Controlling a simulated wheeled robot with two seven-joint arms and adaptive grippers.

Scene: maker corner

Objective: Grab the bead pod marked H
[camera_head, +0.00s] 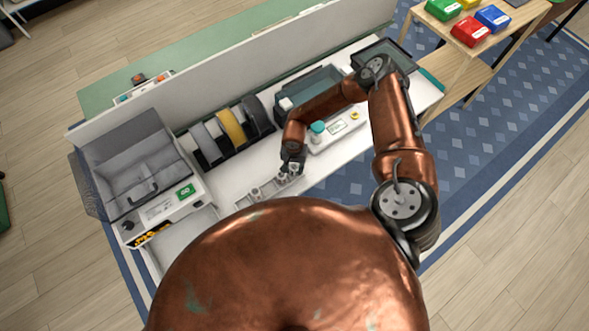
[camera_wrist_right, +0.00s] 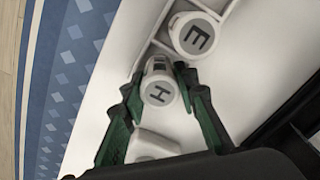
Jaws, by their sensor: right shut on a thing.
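The bead pod marked H (camera_wrist_right: 160,91) is a small white cylinder with a grey round top bearing a dark H. My right gripper (camera_wrist_right: 157,78) has its green-lined fingers closed on either side of it. A similar white pod marked E (camera_wrist_right: 197,36) stands just beyond, outside the fingers. In the head view my right gripper (camera_head: 292,166) is down at the right end of a row of small white pods (camera_head: 268,182) on the white bench; their letters are too small to read there. My left gripper is not in view.
A grey-white machine with an open lid (camera_head: 160,209) stands left on the bench. Spools (camera_head: 231,126) and a dark bin (camera_head: 322,80) line the back. A white block (camera_wrist_right: 152,145) lies near the fingers' base.

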